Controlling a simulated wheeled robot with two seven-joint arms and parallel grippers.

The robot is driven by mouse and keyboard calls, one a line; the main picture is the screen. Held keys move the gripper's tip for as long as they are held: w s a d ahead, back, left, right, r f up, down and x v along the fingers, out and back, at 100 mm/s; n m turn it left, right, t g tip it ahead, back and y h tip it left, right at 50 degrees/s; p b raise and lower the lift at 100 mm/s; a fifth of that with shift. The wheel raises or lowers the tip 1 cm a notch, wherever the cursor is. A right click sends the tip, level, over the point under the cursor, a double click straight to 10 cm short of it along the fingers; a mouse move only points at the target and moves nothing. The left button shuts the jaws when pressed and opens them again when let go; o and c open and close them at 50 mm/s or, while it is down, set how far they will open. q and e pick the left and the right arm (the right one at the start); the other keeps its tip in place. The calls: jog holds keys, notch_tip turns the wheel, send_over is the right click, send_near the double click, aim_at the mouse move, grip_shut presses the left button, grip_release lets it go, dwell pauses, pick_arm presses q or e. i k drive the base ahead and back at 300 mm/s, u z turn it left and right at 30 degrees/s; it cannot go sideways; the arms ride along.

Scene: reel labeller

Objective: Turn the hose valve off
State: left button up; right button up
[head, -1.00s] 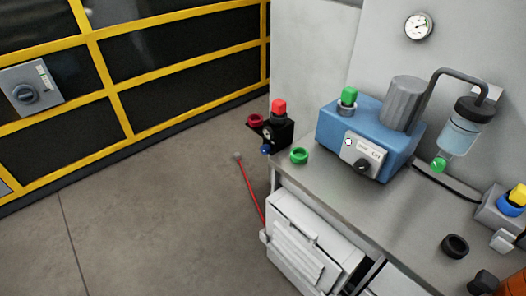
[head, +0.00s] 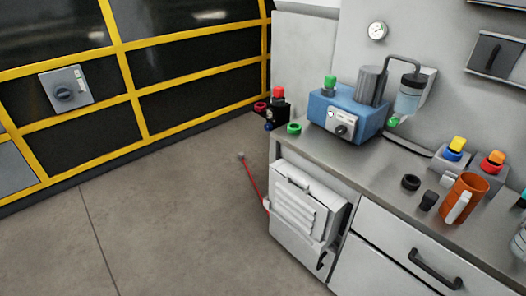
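I cannot tell for certain which part is the hose valve. A black unit (head: 280,112) with a red top, a dark red round part (head: 261,106) and a blue knob (head: 269,127) sits at the counter's far left corner. A green ring (head: 294,128) lies beside it. A blue machine (head: 347,116) has a green top button, a black front knob (head: 341,131) and a grey cylinder. A curved dark pipe runs to a clear blue bottle (head: 409,98), with a green part (head: 393,121) near its base. Neither gripper is in view.
A red lever (head: 250,175) sticks out from the white cabinet front (head: 298,207). A yellow-framed dark wall stands left. The floor (head: 170,215) is clear.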

aim_at(268, 127)
jog(key=u, duration=1.45)
jog(key=i, duration=1.35)
jog(key=z, duration=0.7)
jog(key=i, duration=0.65)
jog(key=z, duration=0.6)
